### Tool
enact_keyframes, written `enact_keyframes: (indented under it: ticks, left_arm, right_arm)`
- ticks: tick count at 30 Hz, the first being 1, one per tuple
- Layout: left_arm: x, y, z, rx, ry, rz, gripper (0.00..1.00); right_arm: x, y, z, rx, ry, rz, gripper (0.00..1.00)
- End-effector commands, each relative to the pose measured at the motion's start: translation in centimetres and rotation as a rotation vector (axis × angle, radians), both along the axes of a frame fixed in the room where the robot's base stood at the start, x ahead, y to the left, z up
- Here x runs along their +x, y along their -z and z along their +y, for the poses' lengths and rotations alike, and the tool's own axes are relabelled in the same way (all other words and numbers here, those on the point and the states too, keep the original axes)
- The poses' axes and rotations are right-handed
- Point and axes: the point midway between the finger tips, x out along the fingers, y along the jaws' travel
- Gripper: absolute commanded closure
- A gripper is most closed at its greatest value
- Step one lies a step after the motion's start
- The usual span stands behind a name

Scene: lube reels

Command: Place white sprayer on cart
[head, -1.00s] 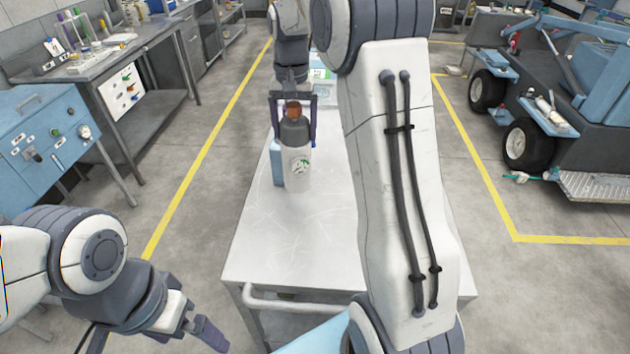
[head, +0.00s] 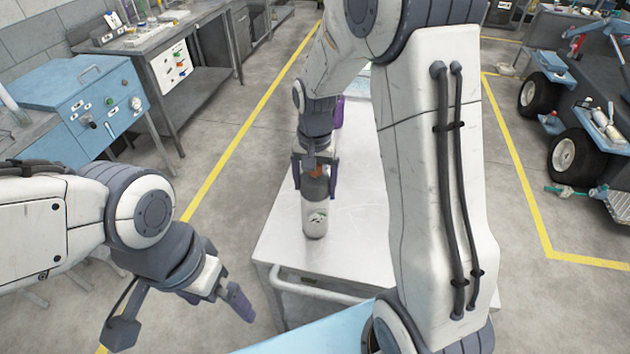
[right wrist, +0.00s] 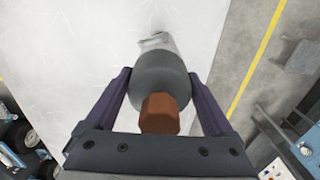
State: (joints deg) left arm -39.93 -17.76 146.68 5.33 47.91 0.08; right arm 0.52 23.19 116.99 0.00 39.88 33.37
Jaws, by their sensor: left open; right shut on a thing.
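The white sprayer (head: 315,220) is a bottle with a white labelled body, a dark grey shoulder and an orange-brown cap. My right gripper (head: 315,187) is shut on its upper part from above. The sprayer is upright over the near left part of the grey-white cart top (head: 290,235); I cannot tell whether its base touches. In the right wrist view the grey shoulder (right wrist: 162,80) and brown cap sit between the fingers. My left gripper (head: 182,318) is open and empty, left of the cart's near edge.
A purple item (head: 338,112) stands farther back on the cart, partly hidden by my right arm. A blue cabinet (head: 75,95) and a workbench (head: 165,45) are at the left. A wheeled vehicle (head: 575,130) is at the right. The cart's near surface is clear.

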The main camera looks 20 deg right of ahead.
Motion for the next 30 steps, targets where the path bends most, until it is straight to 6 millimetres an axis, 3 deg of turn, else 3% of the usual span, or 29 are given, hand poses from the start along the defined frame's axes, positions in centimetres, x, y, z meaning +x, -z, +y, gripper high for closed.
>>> enact_keyframes:
  ticks: [13,14,25,30]
  left_arm:
    - [0.0,0.1,0.0,0.000,0.000,0.000,0.00]
    - [0.0,0.0,0.0,0.000,0.000,0.000,0.00]
    - [0.0,0.0,0.0,0.000,0.000,0.000,0.00]
    - [0.0,0.4,0.0,0.000,0.000,0.000,0.00]
  right_arm:
    - [0.1,0.8,0.0,0.000,0.000,-0.004,1.00]
    - [0.0,0.8,0.0,0.000,0.000,-0.001,0.01]
    - [0.1,0.1,0.0,0.000,0.000,-0.005,0.00]
    - [0.2,-2.8,0.0,0.000,0.000,-0.009,0.00]
